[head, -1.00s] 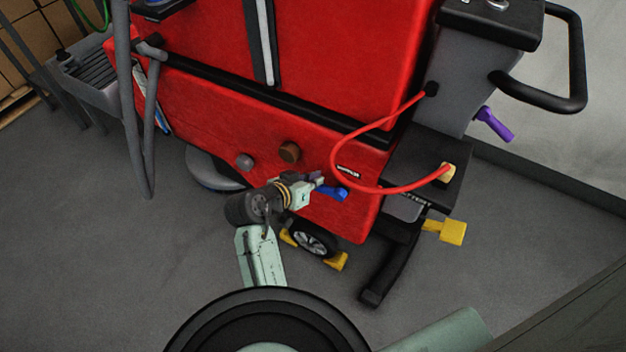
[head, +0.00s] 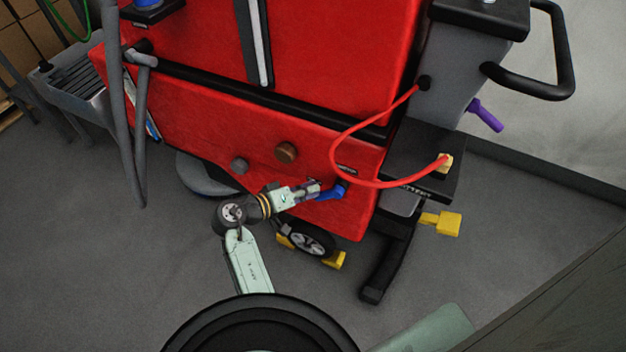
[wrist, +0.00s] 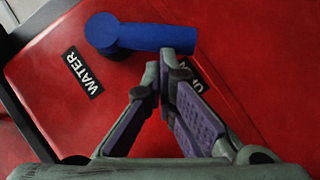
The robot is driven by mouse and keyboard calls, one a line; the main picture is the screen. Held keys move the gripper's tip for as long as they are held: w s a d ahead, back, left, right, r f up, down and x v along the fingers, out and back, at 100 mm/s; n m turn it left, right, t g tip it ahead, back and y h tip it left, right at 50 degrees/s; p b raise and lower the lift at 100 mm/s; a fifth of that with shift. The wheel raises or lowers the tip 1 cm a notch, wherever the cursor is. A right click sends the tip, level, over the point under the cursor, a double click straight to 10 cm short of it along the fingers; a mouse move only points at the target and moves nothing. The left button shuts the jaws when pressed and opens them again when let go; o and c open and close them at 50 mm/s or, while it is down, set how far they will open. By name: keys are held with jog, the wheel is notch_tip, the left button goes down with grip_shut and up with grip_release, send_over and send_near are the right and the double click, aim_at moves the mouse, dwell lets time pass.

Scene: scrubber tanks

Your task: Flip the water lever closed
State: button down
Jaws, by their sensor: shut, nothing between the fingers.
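The blue water lever (head: 330,192) sits low on the right part of the red machine's side in the head view. In the wrist view the blue lever (wrist: 150,38) lies across the picture, its round hub at the left beside a black WATER label (wrist: 83,72) and its handle pointing right. My gripper (head: 317,188) is shut and empty, at the lever in the head view. In the wrist view the fingertips (wrist: 165,75) are just below the handle's right part. I cannot tell whether they touch it.
A second label (wrist: 196,86) is partly hidden behind my fingers. A red hose (head: 345,150) loops above the lever. A brown knob (head: 286,152) and a grey knob (head: 239,166) are to its left. A wheel with yellow chocks (head: 308,240) is below, and a yellow pedal (head: 441,223) is at the right.

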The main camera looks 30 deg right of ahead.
aim_at(318, 199)
jog(key=f+n+h, duration=0.1)
jog(key=s+f+n+h+b, duration=0.1)
jog(key=n, duration=0.1)
jog(key=d+f+n+g+h+b, duration=0.1)
jog(key=shift+s+f+n+h, duration=0.2)
jog(key=shift+f+n+h, duration=0.1)
jog(key=shift+f, duration=0.1)
jog(key=shift+s+d+f+b, duration=0.15)
jog(key=shift+s+d+b, duration=0.05)
jog(key=shift+b, duration=0.1)
dwell(0.6)
